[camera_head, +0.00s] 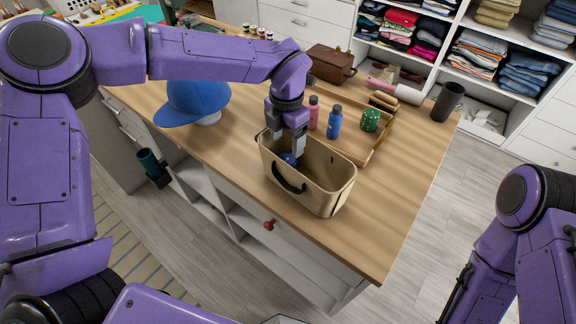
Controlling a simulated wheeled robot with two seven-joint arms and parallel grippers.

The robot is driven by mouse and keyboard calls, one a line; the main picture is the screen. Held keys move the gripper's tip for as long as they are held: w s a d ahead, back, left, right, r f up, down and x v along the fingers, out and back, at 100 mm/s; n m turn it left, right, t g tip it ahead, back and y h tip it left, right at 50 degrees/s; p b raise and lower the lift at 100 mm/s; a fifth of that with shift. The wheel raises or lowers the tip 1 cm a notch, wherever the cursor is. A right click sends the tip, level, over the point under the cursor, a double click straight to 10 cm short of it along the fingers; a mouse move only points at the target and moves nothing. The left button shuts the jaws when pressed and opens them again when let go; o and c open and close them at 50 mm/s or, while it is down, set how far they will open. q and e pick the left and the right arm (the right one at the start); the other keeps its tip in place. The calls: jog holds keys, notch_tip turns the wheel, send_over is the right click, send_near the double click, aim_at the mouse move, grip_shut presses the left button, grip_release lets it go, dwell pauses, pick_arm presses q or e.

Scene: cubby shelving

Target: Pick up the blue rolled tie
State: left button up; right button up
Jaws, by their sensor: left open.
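A small blue rolled item (289,158), which looks like the blue rolled tie, shows partly inside a beige open-topped bin (325,195) with a dark handle. The bin stands near the front edge of the wooden counter. My left gripper (294,153) points down into the bin's left end, its fingers open and at the blue item. The fingertips and the item's lower part are hard to make out. My right arm shows at the right edge, but its gripper is out of the picture.
A blue cap (196,101) sits on a stand left of the bin. Behind the bin, a wooden tray (377,152) holds a pink bottle (313,112), a blue bottle (334,122) and a green cup (370,120). The counter's right front (385,215) is clear.

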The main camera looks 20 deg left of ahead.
aim_at(288, 158)
pick_arm(q)
jog(key=f+p, duration=0.1)
jog(key=f, duration=0.3)
jog(key=f+p, duration=0.2)
jog(key=f, duration=0.3)
jog(key=shift+s+d+f, duration=0.1)
jog(key=shift+d, duration=0.1)
jog(key=shift+f, duration=0.25)
jog(key=c, duration=0.8)
